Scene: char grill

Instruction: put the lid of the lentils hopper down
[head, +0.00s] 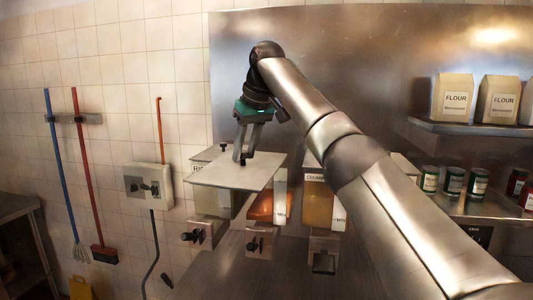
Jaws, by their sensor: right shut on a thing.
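My right gripper (243,155) reaches in from the right and points down, shut on the small dark knob of a flat pale lid (225,176). The lid looks roughly level and lies over the left and middle hoppers in the picture, hiding their tops. The middle hopper (260,208) shows orange contents below the lid; its name label is hidden, so I cannot read that it is the lentils one. I cannot tell whether the lid touches a hopper or hangs above it. My left gripper is not in view.
A left hopper (212,204) has a partly hidden label starting "RI". A right hopper (318,202) is labelled "CRUM", partly behind my arm. Flour bags (452,97) and cans (453,182) stand on shelves at right. Brooms hang on the tiled wall at left.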

